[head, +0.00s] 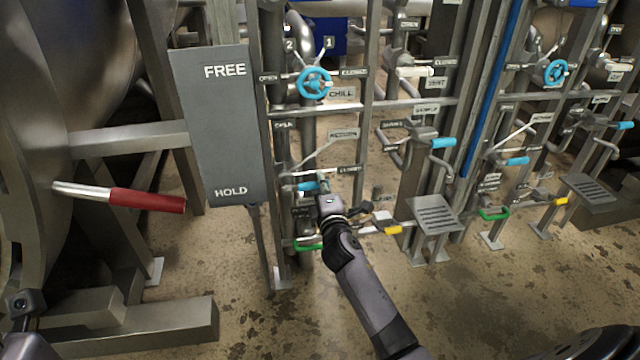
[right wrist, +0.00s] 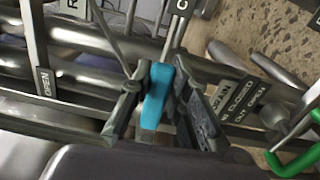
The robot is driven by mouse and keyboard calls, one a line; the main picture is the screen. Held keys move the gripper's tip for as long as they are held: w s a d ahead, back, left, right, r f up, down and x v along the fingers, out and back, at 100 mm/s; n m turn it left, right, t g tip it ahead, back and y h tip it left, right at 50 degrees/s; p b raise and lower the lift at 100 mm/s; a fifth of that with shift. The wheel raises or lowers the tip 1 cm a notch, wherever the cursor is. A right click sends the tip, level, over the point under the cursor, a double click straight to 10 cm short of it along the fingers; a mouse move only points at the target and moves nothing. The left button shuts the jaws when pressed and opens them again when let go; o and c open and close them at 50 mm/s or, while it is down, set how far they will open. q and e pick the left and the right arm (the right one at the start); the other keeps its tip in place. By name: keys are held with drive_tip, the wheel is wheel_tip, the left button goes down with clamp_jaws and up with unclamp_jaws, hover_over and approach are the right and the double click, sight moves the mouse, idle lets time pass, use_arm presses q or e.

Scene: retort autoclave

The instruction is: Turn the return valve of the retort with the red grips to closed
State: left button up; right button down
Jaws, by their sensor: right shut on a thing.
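On the valve rack right of that plate, a blue lever grip (head: 307,186) shows just left of my right gripper (head: 325,196). In the right wrist view, my right gripper (right wrist: 160,108) has its two dark fingers on either side of the blue grip (right wrist: 157,95), shut on it. An OPEN label (right wrist: 44,82) lies left of the grip; a partly cut label starting with C (right wrist: 181,5) is above it. At the lower left, my left gripper (head: 22,303) shows small and dark; its fingers are unclear.
A blue handwheel (head: 314,83) sits above on the same rack. A green handle (head: 308,247) and a yellow grip (head: 393,230) are below, close to my right gripper. Pipes and posts crowd the rack. Similar racks stand to the right; the foreground floor is mostly clear.

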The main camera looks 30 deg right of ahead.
drive_tip(key=shift+f+m, duration=0.35)
drive_tip(key=shift+m, duration=0.05)
drive_tip(key=c, duration=1.5)
unclamp_jaws()
drive_tip(key=shift+s, duration=0.1)
drive_tip(key=v, duration=1.2)
drive_tip(key=shift+r, duration=0.1)
